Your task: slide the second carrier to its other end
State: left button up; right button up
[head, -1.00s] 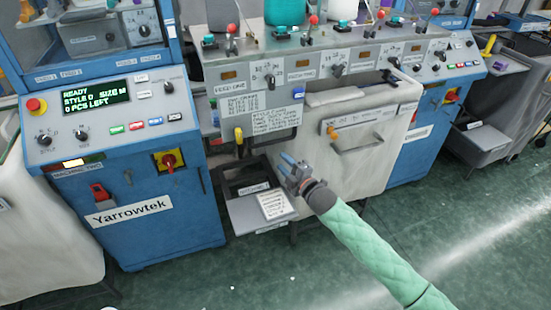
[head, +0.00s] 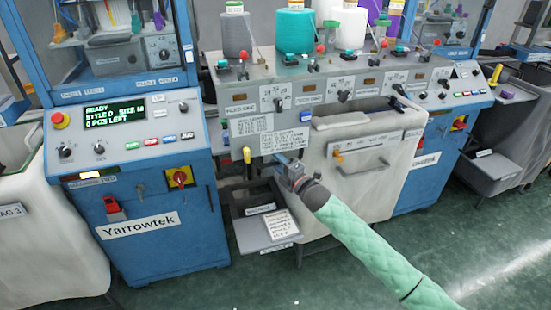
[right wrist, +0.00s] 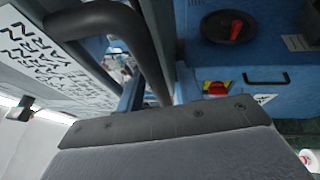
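A row of small levers with red balls (head: 240,72) and teal blocks (head: 291,57) runs along the top edge of the middle machine's grey panel (head: 272,100). Carrier labels are too small to read, so I cannot tell which is the second carrier. My right gripper (head: 287,163) is in front of this machine, just below the panel's label sheet and well below the levers. My left gripper is not in view.
Yarn cones (head: 295,25) stand behind the levers. A yellow handle (head: 247,155) hangs left of my right gripper, and a grey tray (head: 262,232) sits below it. A white-covered bin (head: 355,195) is to the right. A blue control cabinet (head: 140,225) stands at left. Green floor lies in front.

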jog(key=shift+w+a, duration=0.35)
jog(key=shift+r, duration=0.1)
grip_shut()
jog(key=shift+r, duration=0.1)
